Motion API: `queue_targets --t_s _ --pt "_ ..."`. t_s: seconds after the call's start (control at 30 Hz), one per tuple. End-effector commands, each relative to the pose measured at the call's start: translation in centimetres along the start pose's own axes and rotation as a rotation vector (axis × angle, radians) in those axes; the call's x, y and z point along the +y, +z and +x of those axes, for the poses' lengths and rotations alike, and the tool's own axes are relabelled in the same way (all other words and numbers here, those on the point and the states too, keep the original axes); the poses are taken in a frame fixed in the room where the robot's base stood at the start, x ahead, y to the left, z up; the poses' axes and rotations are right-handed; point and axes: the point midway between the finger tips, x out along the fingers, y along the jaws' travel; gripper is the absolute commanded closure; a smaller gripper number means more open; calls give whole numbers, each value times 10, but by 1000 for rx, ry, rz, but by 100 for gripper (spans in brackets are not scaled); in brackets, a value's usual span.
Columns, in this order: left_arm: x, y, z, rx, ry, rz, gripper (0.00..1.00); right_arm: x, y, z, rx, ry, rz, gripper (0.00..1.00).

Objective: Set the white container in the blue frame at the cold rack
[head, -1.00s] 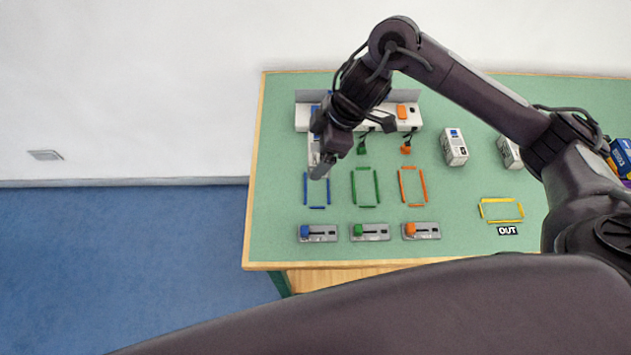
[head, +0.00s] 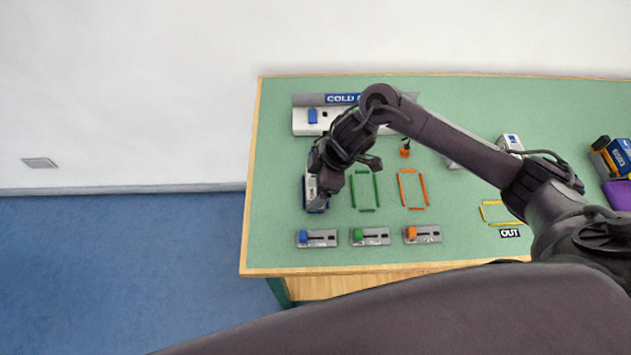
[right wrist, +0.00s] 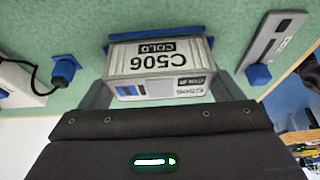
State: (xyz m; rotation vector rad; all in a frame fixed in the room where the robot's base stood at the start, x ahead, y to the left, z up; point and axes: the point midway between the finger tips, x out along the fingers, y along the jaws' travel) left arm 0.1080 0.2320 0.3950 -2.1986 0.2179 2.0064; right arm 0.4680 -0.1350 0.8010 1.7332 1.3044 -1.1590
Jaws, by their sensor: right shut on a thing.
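The white container (head: 311,193), marked C506 COLD, is at the blue frame's place on the green table. It also shows in the right wrist view (right wrist: 160,62) between the fingers. My right gripper (right wrist: 160,92) is shut on it; in the head view the gripper (head: 322,188) partly covers it. I cannot tell if the container touches the table. The cold rack (head: 303,126), with a COLD sign, stands behind. My left gripper is not in view.
A green frame (head: 378,189) and an orange frame (head: 401,190) lie empty to the right. Slider blocks with a blue (head: 304,236), a green and an orange knob stand in front. A yellow frame (head: 484,215) by the OUT label is partly hidden by my arm.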

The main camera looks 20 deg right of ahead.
Motion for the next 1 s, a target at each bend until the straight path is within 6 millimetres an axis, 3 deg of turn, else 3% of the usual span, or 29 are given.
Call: queue_targets --t_s 0.17,0.2,0.3,0.53,0.67,1.0 --pt "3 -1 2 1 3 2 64 0 1 3 0 0 0 40" --pt "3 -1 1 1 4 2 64 0 1 3 0 0 0 10" --pt "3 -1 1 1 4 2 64 0 1 3 0 -1 0 0" --pt "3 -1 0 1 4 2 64 0 0 1 0 0 0 0" --pt "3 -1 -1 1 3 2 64 1 0 -11 1 2 0 0" --pt "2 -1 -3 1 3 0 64 2 0 -82 1 4 -2 0"
